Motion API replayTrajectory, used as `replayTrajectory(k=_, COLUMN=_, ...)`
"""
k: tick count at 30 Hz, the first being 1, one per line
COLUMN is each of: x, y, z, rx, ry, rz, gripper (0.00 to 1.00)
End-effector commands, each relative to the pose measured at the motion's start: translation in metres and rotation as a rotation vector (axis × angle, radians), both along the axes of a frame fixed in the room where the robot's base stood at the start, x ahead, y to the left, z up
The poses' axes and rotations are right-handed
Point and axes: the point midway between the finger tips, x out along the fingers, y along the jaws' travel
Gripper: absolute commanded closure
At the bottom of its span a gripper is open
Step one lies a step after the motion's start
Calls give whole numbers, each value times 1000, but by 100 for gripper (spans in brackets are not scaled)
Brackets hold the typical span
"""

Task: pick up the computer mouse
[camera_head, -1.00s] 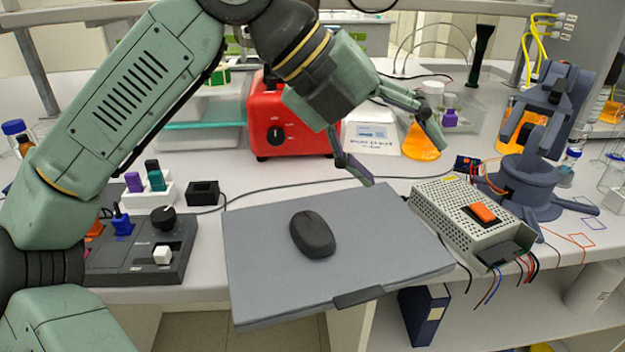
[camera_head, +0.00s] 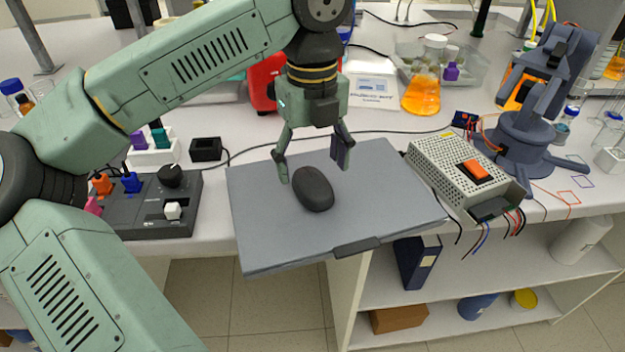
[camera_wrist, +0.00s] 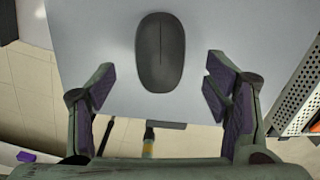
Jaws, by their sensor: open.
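The dark grey computer mouse (camera_head: 314,189) lies on a closed grey laptop-like slab (camera_head: 390,200) on the bench. My gripper (camera_head: 313,172) is open and points down, just above and behind the mouse in the head view. Its fingers are spread and nothing is between them that it grips. In the wrist view the mouse (camera_wrist: 160,52) shows whole, above the gap between the open fingers (camera_wrist: 158,90) and roughly centred between them. The fingers appear apart from the mouse.
A perforated metal power box (camera_head: 450,170) with wires stands right of the slab. A control panel with knobs (camera_head: 150,205) stands to the left. A small blue-grey robot arm (camera_head: 525,140) and an orange flask (camera_head: 422,95) are farther back. The slab around the mouse is clear.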

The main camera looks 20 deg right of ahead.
Motion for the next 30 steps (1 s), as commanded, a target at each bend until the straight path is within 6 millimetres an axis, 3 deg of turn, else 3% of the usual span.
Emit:
replayTrajectory(k=6, x=-1, y=0, z=-26, rx=0, ry=3, rz=-1, gripper=29)
replayTrajectory(k=14, x=-1, y=0, z=-30, rx=-1, ry=1, rz=0, gripper=29)
replayTrajectory(k=30, x=-1, y=0, z=-30, rx=-1, ry=1, rz=-1, gripper=65)
